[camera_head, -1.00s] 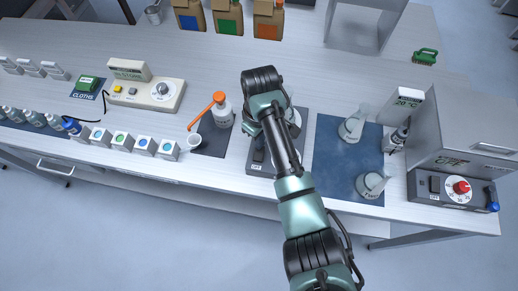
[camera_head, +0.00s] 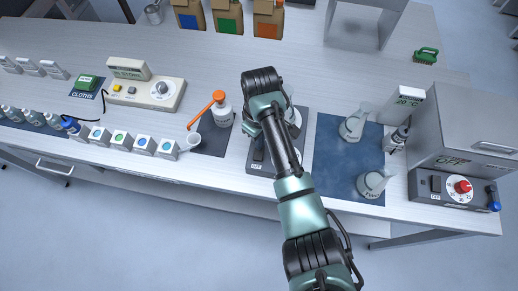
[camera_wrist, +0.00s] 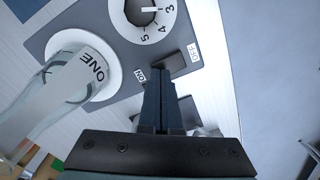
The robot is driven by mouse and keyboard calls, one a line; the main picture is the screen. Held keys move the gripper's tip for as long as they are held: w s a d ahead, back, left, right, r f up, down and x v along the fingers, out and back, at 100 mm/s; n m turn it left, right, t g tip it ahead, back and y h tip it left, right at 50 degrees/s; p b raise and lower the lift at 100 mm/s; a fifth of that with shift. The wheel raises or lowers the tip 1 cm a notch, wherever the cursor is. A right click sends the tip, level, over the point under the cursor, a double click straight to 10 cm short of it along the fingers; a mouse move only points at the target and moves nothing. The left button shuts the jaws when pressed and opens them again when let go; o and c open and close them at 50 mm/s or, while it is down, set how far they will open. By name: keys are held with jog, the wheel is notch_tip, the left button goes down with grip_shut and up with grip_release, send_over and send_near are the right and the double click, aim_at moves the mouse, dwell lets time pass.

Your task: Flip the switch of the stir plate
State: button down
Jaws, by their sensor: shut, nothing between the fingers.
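The stir plate (camera_wrist: 120,50) is a dark grey box. In the head view its body (camera_head: 258,163) is partly hidden behind my arm. In the wrist view I see its numbered dial (camera_wrist: 150,12), its white round top (camera_wrist: 110,78) and its dark rocker switch (camera_wrist: 174,62). My gripper (camera_wrist: 161,78) is shut and empty. Its tips are at the ON end of the switch; I cannot tell whether they touch it. The head view does not show the fingertips clearly.
A glass flask marked ONE (camera_wrist: 58,88) stands on the plate's round top, close to my gripper. Right of the plate is a blue mat (camera_head: 335,165) with two flasks. The table's front edge is close.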

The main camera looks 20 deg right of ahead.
jog(key=shift+f+b, duration=0.35)
jog(key=shift+f, duration=0.3)
jog(key=shift+s, duration=0.1)
notch_tip(320, 180, up, 7)
jog(key=p, duration=0.7)
jog(key=shift+r, duration=0.1)
dwell(0.6)
